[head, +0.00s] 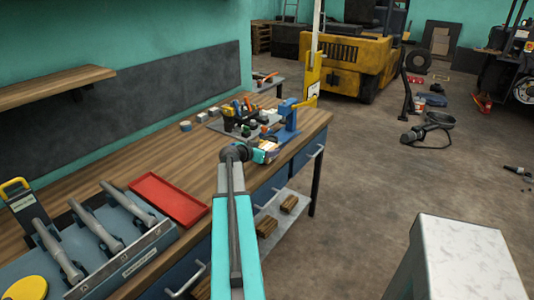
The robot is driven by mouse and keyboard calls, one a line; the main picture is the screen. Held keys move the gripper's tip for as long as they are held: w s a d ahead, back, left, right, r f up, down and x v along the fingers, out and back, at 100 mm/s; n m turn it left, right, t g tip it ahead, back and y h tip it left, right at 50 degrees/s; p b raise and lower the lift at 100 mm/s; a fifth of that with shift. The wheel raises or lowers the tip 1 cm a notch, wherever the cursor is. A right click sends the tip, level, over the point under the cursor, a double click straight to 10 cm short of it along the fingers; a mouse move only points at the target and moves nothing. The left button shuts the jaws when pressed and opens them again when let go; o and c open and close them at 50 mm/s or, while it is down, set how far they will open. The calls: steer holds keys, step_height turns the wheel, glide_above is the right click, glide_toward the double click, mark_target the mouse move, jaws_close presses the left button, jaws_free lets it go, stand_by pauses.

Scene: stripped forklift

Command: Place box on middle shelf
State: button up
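My arm reaches forward over the wooden workbench (190,160), and its end, my gripper (268,152), is near the bench's front edge by the blue vise (287,122). A small pale, tan-coloured item shows at the gripper, but it is too small to tell whether it is a held box. The fingers are not clear. A wooden wall shelf (55,82) hangs at the upper left with nothing visible on it. A pale lower shelf (290,208) under the bench carries a few small wooden blocks (289,204). I cannot tell which one is the middle shelf.
A red tray (168,199) and a grey rack with several handled tools (105,240) stand on the left part of the bench. A holder of tools (243,118) stands near the vise. A yellow forklift (355,62) is behind. The floor to the right is partly clear.

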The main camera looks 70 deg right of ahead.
mark_target(267, 147)
steer(key=c, duration=0.6)
steer(key=shift+c, duration=0.2)
steer(key=shift+r, duration=0.25)
steer(key=shift+r+b, duration=0.75)
steer(key=shift+r, duration=0.7)
steer(key=s+a+b, duration=0.2)
steer(key=a, duration=0.4)
steer(key=s+a+r+b, duration=0.1)
steer(key=a+b, duration=0.2)
steer(key=a, duration=0.4)
steer(key=shift+s, duration=0.4)
steer(key=shift+b, duration=0.35)
steer(key=b, duration=0.3)
steer(key=shift+s+a+r, duration=0.1)
steer(key=shift+a, duration=0.2)
steer(key=a+b, duration=0.1)
steer(key=b, duration=0.4)
steer(key=shift+s+a, duration=0.1)
steer(key=shift+s, duration=0.05)
